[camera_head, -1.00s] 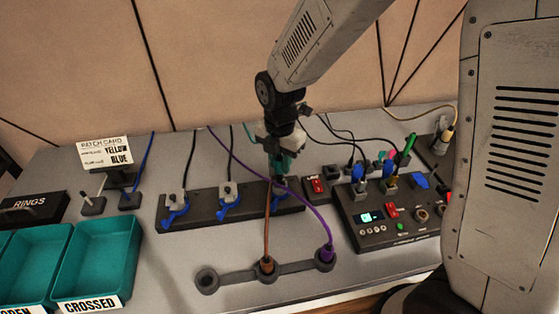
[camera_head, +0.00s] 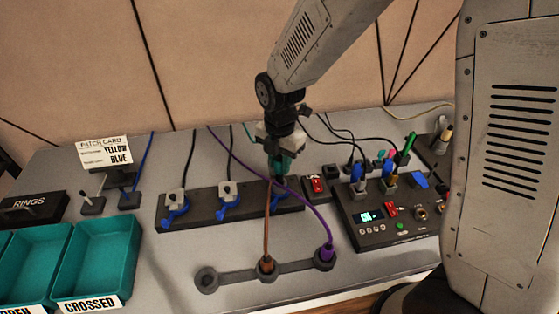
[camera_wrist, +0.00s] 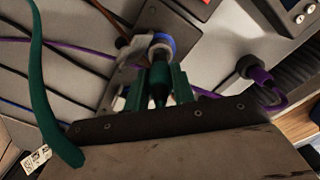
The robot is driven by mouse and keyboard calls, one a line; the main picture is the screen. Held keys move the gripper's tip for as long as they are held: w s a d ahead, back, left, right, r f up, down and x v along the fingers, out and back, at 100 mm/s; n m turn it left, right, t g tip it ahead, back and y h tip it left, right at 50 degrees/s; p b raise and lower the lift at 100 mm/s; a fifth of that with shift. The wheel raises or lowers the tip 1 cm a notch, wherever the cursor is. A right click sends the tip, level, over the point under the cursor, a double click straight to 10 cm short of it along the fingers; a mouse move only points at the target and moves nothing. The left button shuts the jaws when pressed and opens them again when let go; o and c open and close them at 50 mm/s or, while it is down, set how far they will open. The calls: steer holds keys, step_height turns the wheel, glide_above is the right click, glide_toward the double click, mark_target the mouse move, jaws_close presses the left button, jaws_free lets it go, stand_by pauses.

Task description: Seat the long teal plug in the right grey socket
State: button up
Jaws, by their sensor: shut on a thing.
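My gripper (camera_head: 281,168) is over the right end of the dark socket bar (camera_head: 200,222). In the wrist view its green fingers (camera_wrist: 158,88) are shut on the long teal plug (camera_wrist: 158,90), which points at the right grey socket. That socket shows in the wrist view as a blue-ringed opening (camera_wrist: 161,46) on a grey block. The plug tip is at or just short of the ring; I cannot tell whether it is inside. The teal cable (camera_wrist: 43,85) hangs at the left of the wrist view. In the head view my gripper hides most of the socket.
The left (camera_head: 173,207) and middle (camera_head: 228,199) sockets have black cables. Brown (camera_head: 267,264) and purple (camera_head: 326,253) plugs stand in a front holder, their cables crossing near the right socket. A red switch (camera_head: 318,185) and control box (camera_head: 385,225) lie right. Teal trays (camera_head: 100,265) stand left.

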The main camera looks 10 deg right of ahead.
mark_target(280, 173)
steer(key=shift+f, duration=0.35)
steer(key=shift+f, duration=0.25)
steer(key=shift+f, duration=0.1)
stand_by(0.5)
steer(key=shift+f, duration=0.35)
steer(key=shift+f, duration=0.2)
stand_by(0.3)
steer(key=shift+f, duration=0.45)
steer(key=shift+f, duration=0.45)
stand_by(0.4)
